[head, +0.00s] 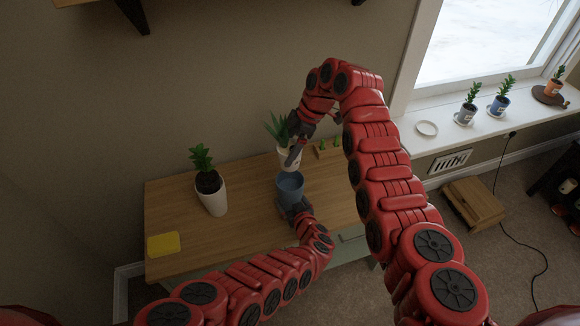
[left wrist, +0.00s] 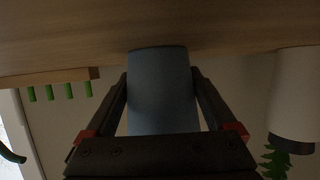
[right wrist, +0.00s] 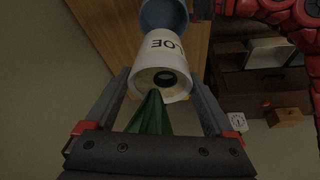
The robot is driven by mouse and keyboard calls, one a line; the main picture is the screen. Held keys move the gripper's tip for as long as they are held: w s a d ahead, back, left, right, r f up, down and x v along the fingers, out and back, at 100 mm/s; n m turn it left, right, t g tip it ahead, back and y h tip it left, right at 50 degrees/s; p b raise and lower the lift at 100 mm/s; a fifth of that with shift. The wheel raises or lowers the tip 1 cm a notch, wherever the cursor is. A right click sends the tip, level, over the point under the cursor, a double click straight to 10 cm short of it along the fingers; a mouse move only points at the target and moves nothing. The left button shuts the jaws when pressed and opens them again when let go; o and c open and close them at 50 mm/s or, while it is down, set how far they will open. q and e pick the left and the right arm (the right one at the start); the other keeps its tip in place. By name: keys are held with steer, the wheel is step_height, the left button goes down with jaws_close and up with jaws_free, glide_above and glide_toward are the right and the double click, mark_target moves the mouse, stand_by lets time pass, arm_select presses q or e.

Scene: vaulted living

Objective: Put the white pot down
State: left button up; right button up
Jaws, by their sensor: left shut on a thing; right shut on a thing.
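A white pot (head: 289,157) with an aloe plant (head: 279,128) is in my right gripper (head: 294,148), just behind the blue pot in the head view. In the right wrist view the white pot (right wrist: 158,52) shows dark lettering and sits between the fingers, the green leaves (right wrist: 150,116) towards the camera. I cannot tell whether its base touches the table. My left gripper (head: 291,207) is shut on the blue pot (head: 290,188), which fills the space between the fingers in the left wrist view (left wrist: 162,92).
A taller white pot (head: 213,198) with a leafy plant stands left on the wooden table (head: 245,232). A yellow pad (head: 163,244) lies at the front left. A wooden block with green pegs (head: 328,149) is at the back right. The table between the taller pot and the blue pot is clear.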

steer(key=shift+f+m, duration=0.5)
steer(key=shift+f, duration=0.3)
glide_above(290, 189)
step_height(290, 189, down, 10)
steer(key=shift+w+r, duration=0.1)
steer(key=shift+r, duration=0.15)
steer(key=shift+d, duration=0.1)
